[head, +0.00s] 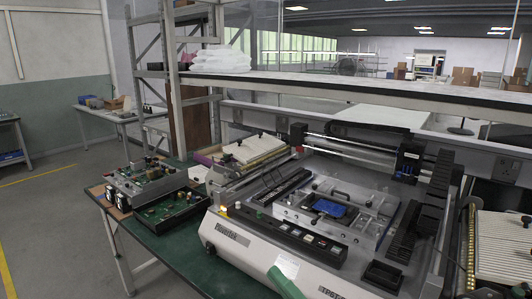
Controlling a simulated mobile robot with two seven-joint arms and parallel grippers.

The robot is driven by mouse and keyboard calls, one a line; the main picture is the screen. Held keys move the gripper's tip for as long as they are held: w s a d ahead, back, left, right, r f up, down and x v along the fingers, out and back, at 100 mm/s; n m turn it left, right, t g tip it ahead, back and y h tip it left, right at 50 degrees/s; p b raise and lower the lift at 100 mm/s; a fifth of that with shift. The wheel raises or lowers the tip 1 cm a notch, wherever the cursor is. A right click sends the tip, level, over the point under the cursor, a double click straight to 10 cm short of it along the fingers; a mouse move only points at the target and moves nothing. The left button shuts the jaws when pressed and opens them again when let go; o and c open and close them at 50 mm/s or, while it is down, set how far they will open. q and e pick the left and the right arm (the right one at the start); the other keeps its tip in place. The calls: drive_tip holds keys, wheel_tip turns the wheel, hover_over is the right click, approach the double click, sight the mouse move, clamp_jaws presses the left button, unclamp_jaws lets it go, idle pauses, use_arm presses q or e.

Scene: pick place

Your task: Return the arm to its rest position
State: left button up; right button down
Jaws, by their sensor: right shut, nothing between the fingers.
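Neither of my grippers can be made out in the head view. No arm of mine can be picked out with certainty either. A green, slanted piece (285,283) comes in at the bottom edge, in front of the machine; I cannot tell what it is. No object is seen held by a gripper.
A large white bench machine (240,247) fills the middle and right of a green-topped table (165,244). Open circuit-board units (140,179) stand at the table's left. A long shelf (330,88) runs behind. The floor (55,225) at left is open.

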drive_tip(key=d+f+m+t+h+p, duration=0.1)
drive_tip(key=d+f+m+h, duration=0.4)
drive_tip(key=f+m+h, duration=0.45)
drive_tip(key=s+d+f+m+g+h+p, duration=0.1)
drive_tip(key=s+d+f+m+g, duration=0.3)
drive_tip(key=s+f+m, duration=0.4)
drive_tip(key=s+d+f+m+g+h+p, duration=0.1)
drive_tip(key=s+d+f+m+g+h, duration=0.2)
drive_tip(key=s+f+m, duration=0.5)
wheel_tip(320, 180, down, 7)
drive_tip(key=shift+s+d+f+g+h, duration=0.15)
drive_tip(key=shift+s+d+g+h, duration=0.25)
drive_tip(key=shift+s+d+h, duration=0.5)
